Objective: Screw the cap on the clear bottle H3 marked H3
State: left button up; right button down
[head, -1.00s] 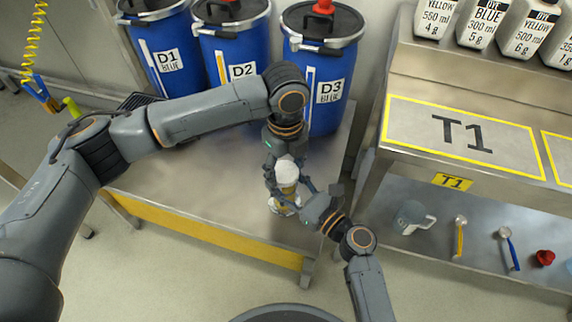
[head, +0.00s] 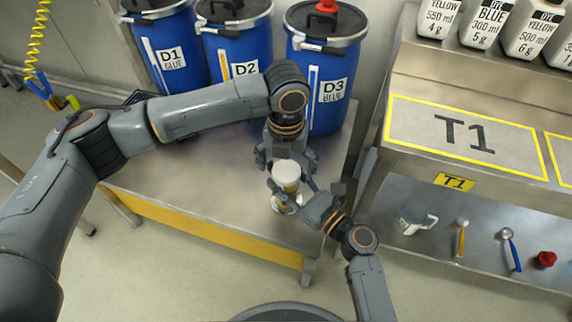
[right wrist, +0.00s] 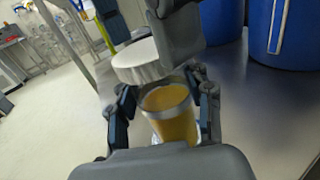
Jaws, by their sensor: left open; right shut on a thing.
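The clear bottle (head: 284,202) holds yellow contents and stands near the front right of the steel table. Its marking is not readable. My right gripper (head: 303,201) is shut on it from the right; in the right wrist view its fingers flank the bottle (right wrist: 172,122).
Blue drums D1 (head: 167,55), D2 (head: 232,50) and D3 (head: 325,85) stand behind.

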aim_at(296, 180)
pick_arm(q)
notch_tip(296, 180, up, 12)
dwell(0.6)
jog(key=shift+r, duration=0.15)
pick_arm(e)
jog(key=shift+r, duration=0.2)
jog(key=shift+r+p, duration=1.4)
jog(key=shift+p, duration=0.25)
pick_arm(q)
notch_tip(296, 180, up, 3)
jog(key=shift+f, duration=0.1)
